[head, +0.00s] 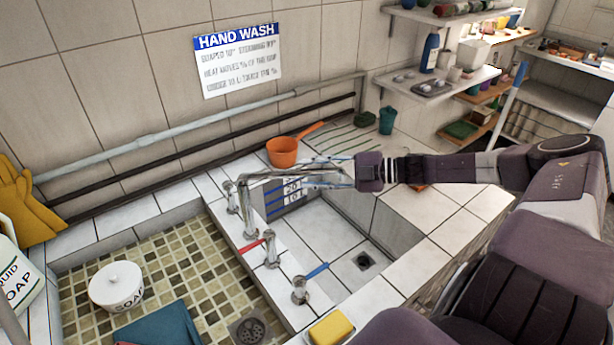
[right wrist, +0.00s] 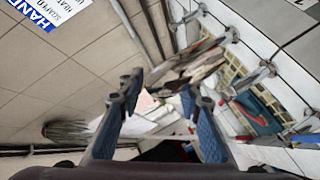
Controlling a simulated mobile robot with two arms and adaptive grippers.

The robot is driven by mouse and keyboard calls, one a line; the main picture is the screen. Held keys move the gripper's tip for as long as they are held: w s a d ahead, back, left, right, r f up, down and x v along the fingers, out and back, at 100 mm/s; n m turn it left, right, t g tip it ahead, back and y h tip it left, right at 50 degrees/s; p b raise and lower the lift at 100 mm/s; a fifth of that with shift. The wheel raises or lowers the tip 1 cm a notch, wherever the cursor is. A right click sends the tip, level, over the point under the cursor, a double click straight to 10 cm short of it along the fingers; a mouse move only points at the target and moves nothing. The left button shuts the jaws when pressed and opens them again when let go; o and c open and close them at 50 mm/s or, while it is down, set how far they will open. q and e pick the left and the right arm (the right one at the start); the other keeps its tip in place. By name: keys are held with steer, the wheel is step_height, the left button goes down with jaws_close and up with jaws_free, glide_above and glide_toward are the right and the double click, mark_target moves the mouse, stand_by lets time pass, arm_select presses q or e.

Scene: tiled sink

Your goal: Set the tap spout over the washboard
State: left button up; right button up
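The chrome tap spout (head: 268,176) rises from the ledge between two basins and points right, over the white-tiled right basin. My right gripper (head: 325,174) is at the spout's outer end. In the right wrist view its fingers (right wrist: 161,87) stand apart, and a grey metal bar, seemingly the spout (right wrist: 195,58), runs toward the gap between them. Whether they touch it, I cannot tell. No washboard shows clearly. A flat teal panel (head: 160,326) with a reddish edge lies in the mosaic left basin, cut by the frame; I cannot tell if it is the washboard. My left gripper is out of view.
Taps with red (head: 270,248) and blue (head: 301,288) handles stand on the ledge. An orange pan (head: 283,152) sits behind the right basin. A white soap pot (head: 116,287) is in the left basin. A yellow sponge (head: 330,328) lies at the front.

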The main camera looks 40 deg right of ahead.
steer(key=shift+x, duration=0.8)
steer(key=shift+c, duration=0.5)
jaws_close()
